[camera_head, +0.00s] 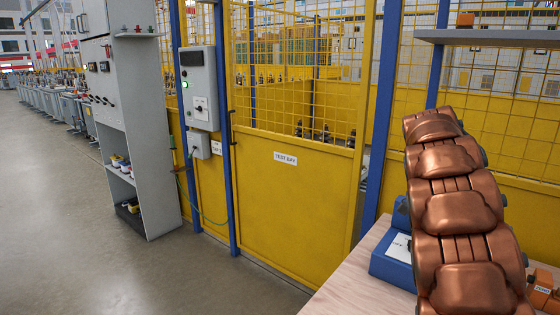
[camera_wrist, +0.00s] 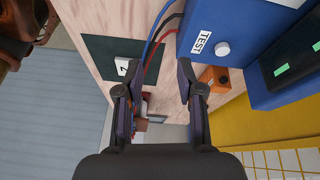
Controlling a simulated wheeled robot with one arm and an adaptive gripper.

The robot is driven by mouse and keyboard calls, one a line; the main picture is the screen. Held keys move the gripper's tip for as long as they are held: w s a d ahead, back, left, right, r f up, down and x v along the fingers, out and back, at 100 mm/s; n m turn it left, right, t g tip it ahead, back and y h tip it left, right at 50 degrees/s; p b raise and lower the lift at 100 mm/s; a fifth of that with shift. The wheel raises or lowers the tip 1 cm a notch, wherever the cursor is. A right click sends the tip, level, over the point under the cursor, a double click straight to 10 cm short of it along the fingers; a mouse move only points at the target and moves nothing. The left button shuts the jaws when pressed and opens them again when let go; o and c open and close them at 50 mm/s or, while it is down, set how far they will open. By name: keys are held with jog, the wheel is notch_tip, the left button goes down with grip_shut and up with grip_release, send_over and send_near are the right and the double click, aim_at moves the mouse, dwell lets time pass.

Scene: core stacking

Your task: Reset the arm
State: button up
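My gripper (camera_wrist: 157,75) shows in the wrist view with its two dark fingers spread apart. It is open, and no object is held between the fingertips. Below it lies a light wood table (camera_wrist: 100,14), and small reddish and grey items show through the gap between the fingers, too small to name. My gripper does not show in the head view. A copper-coloured, segmented form rises at the right of the head view; I cannot tell for sure whether it is my arm.
A blue box (camera_wrist: 225,35) labelled TEST, with cables beside it, stands near an orange block (camera_wrist: 214,78). A black mat (camera_wrist: 107,52) carries a white tag (camera_wrist: 122,66). A yellow fence (camera_head: 290,200), a grey cabinet (camera_head: 130,110) and open floor (camera_head: 90,240) lie left of the table.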

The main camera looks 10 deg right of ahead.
jog(key=s+a+f+n+y+b, duration=0.1)
jog(key=s+a+f+n+b, duration=0.15)
jog(key=s+a+n, duration=0.35)
jog(key=s+a+f+n+b, duration=0.1)
jog(key=a+f+n, duration=0.25)
jog(key=a, duration=0.45)
jog(key=s+a+f+n+y+b, duration=0.1)
jog(key=s+a+f+n+b, duration=0.2)
jog(key=a, duration=0.4)
jog(key=s+a+f+n+b, duration=0.2)
jog(key=s+a+f+n, duration=0.95)
jog(key=s+n, duration=0.35)
notch_tip(320, 180, up, 18)
jog(key=m+t+p, duration=0.1)
jog(key=p, duration=1.4)
jog(key=shift+w+a+f+t+y+p, duration=0.2)
jog(key=shift+w+a+t+y+p, duration=0.1)
jog(key=shift+a+y+p, duration=0.1)
